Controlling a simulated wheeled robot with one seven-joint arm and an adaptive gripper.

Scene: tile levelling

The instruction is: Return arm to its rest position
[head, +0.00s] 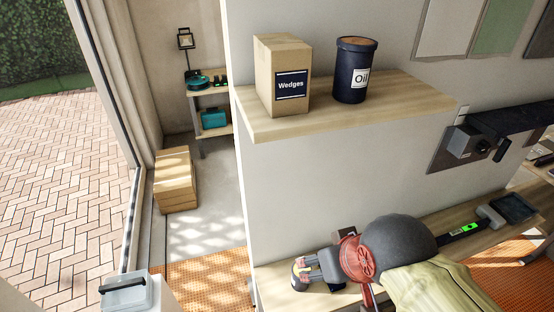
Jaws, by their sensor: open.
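My arm reaches in from the lower right, with a pale olive sleeve, a dark round joint and a red wheel-like part. My gripper (306,273) is at its left end, over the lower wooden bench (270,284). Its jaws are open and I see nothing held between them. The fingertips are small and dark in this view, with a bit of yellow and red at the end. I cannot tell whether they touch the bench. The arm hides part of the bench behind it.
Above my gripper, a wooden shelf (400,100) juts from the wall, holding a Wedges box (283,75) and a dark Oil can (355,70). A wall-mounted device (465,142) and a green-lit tool (460,232) are at right. Stacked boxes (175,180) stand left. Floor between is clear.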

